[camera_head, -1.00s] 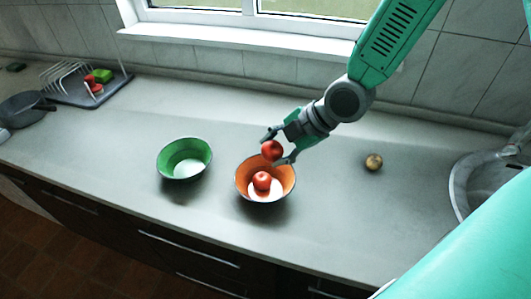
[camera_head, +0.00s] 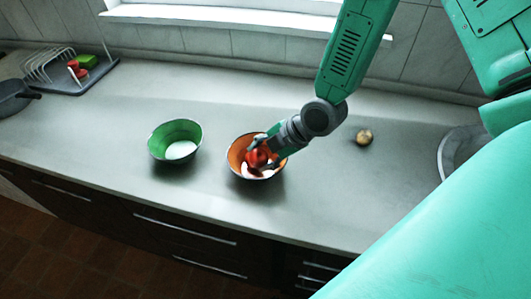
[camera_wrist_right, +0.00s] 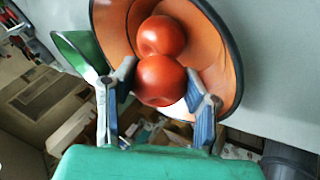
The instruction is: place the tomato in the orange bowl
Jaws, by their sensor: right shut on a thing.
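The orange bowl (camera_head: 236,153) with a dark rim stands on the counter in the middle of the head view. My right gripper (camera_head: 258,157) reaches down into it from the upper right. It is shut on a red tomato, which shows between the fingers in the right wrist view (camera_wrist_right: 160,82), low inside the bowl. A second red tomato (camera_wrist_right: 161,36) lies in the bowl right beside the held one; the two look close to touching. In the head view the fingers partly cover the tomatoes. My left gripper is not in view.
A green bowl (camera_head: 176,132) stands left of the orange one. A round brownish item (camera_head: 364,137) lies to the right, near a sink (camera_head: 452,155). A dish rack (camera_head: 58,68) with red and green items is at the far left. The counter between is clear.

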